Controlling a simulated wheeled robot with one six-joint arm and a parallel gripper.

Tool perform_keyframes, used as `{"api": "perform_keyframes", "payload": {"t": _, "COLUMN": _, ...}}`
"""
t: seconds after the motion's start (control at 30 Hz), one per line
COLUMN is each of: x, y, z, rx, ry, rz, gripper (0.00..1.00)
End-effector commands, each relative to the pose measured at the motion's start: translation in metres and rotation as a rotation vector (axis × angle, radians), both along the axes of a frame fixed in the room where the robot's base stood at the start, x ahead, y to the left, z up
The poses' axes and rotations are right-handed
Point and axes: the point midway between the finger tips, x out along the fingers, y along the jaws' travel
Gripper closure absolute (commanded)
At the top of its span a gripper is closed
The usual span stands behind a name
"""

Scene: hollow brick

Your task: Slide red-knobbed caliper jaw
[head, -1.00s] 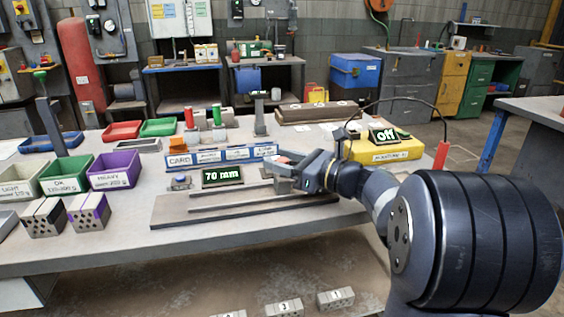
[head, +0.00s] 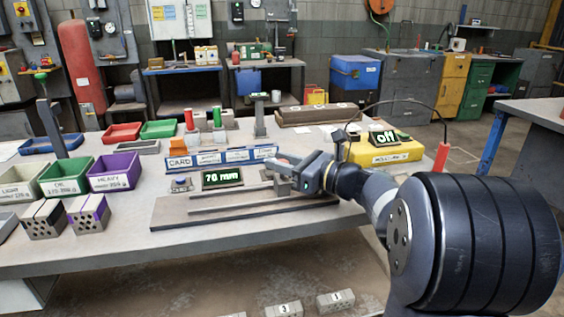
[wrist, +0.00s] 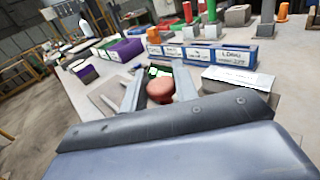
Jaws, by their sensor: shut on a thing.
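The caliper lies on the bench as long dark rails on a base plate (head: 225,217), with a grey jaw block (head: 283,187) near its right part. My gripper (head: 283,162) is above this block in the head view. In the wrist view, the red knob (wrist: 160,91) sits between the two fingers of my gripper (wrist: 158,84), which are shut on it. The knob is mostly hidden by the gripper in the head view. The green-lit display (head: 222,177) behind the rails reads 70 mm.
A blue labelled card rack (head: 237,154) stands behind the display. A yellow box (head: 385,150) with an "off" display is right of my gripper. Green and purple bins (head: 115,172) and hollow bricks (head: 88,216) stand at the left. The front bench strip is clear.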

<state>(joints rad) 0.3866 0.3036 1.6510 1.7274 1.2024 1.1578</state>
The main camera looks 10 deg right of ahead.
Motion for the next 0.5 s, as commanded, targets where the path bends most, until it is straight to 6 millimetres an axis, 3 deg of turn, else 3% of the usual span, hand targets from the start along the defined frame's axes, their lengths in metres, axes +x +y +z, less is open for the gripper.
{"api": "perform_keyframes", "payload": {"t": 0.23, "x": 0.0, "y": 0.012, "z": 0.001, "rx": 0.0, "ry": -0.001, "rz": 0.003, "gripper": 1.0}}
{"api": "perform_keyframes", "payload": {"t": 0.5, "x": 0.0, "y": 0.068, "z": 0.0, "rx": 0.001, "ry": -0.002, "rz": 0.005, "gripper": 1.0}}
